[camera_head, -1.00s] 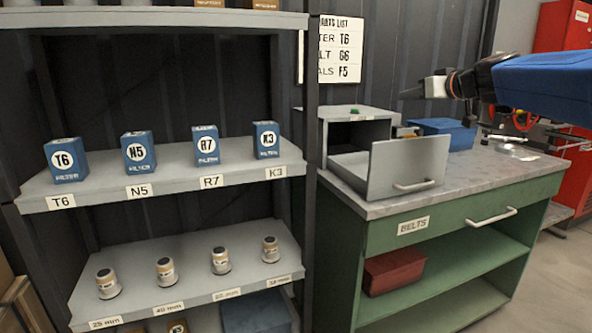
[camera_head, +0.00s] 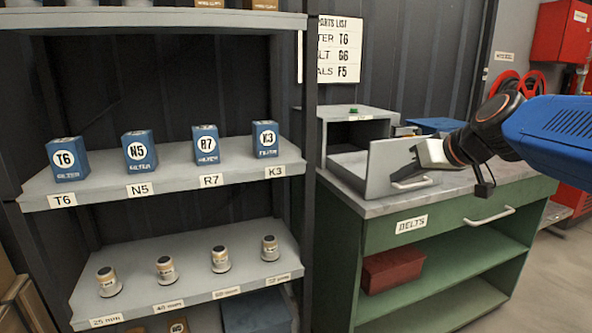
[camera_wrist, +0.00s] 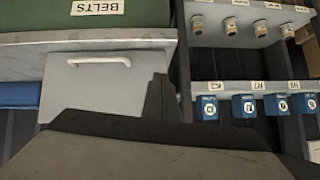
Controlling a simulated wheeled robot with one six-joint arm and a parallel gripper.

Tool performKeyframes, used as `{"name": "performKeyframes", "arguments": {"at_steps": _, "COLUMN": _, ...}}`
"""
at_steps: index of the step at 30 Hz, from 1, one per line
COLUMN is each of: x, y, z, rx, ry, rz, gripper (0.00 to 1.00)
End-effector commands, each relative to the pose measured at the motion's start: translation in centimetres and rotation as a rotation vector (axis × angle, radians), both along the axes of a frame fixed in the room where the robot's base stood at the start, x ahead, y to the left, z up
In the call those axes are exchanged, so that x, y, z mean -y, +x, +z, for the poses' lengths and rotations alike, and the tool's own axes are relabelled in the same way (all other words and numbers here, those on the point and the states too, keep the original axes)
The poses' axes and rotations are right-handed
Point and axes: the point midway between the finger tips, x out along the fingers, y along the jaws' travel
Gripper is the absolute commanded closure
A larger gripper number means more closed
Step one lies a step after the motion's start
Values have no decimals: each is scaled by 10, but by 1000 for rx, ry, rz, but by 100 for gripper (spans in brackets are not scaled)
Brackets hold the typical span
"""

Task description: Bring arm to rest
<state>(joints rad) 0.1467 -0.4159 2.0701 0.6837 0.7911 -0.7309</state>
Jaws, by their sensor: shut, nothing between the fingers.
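My arm comes in from the right in the head view, blue with a black and orange wrist. My gripper (camera_head: 432,153) is shut and empty, in front of the right part of the open grey drawer (camera_head: 385,168). Whether it touches the drawer front cannot be told. In the wrist view my gripper's dark body fills the bottom, and the drawer front (camera_wrist: 105,95) with its white handle shows beyond it.
The drawer's grey cabinet (camera_head: 358,128) stands on a green workbench (camera_head: 385,235) labelled BELTS. A shelf rack (camera_head: 150,185) on the left holds blue filter boxes and small cylinders. A red box (camera_head: 393,270) sits on the bench's lower shelf. A parts list hangs behind.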

Motion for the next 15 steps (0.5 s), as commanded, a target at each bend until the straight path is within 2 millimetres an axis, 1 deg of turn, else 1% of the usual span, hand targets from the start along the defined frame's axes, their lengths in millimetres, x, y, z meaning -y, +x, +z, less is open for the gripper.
{"name": "performKeyframes", "arguments": {"at_steps": 1, "x": -4, "y": -25, "z": -20, "rx": -46, "ry": -12, "rz": -5, "gripper": 100}}
{"name": "performKeyframes", "arguments": {"at_steps": 2, "x": -5, "y": -39, "z": -32, "rx": -74, "ry": -18, "rz": -15, "gripper": 100}}
{"name": "performKeyframes", "arguments": {"at_steps": 3, "x": -5, "y": -57, "z": -49, "rx": -115, "ry": -30, "rz": -27, "gripper": 100}}
{"name": "performKeyframes", "arguments": {"at_steps": 5, "x": -4, "y": -85, "z": -74, "rx": -170, "ry": -48, "rz": -50, "gripper": 100}}
{"name": "performKeyframes", "arguments": {"at_steps": 6, "x": -2, "y": -103, "z": -90, "rx": -207, "ry": -62, "rz": -67, "gripper": 100}}
{"name": "performKeyframes", "arguments": {"at_steps": 8, "x": 1, "y": -131, "z": -115, "rx": -260, "ry": -84, "rz": -96, "gripper": 100}}
{"name": "performKeyframes", "arguments": {"at_steps": 9, "x": 5, "y": -148, "z": -132, "rx": -293, "ry": -100, "rz": -117, "gripper": 100}}
{"name": "performKeyframes", "arguments": {"at_steps": 11, "x": 11, "y": -174, "z": -155, "rx": -337, "ry": -126, "rz": -150, "gripper": 100}}
{"name": "performKeyframes", "arguments": {"at_steps": 12, "x": 16, "y": -189, "z": -169, "rx": -363, "ry": -143, "rz": -172, "gripper": 100}}
{"name": "performKeyframes", "arguments": {"at_steps": 15, "x": 27, "y": -221, "z": -199, "rx": -413, "ry": -182, "rz": -224, "gripper": 100}}
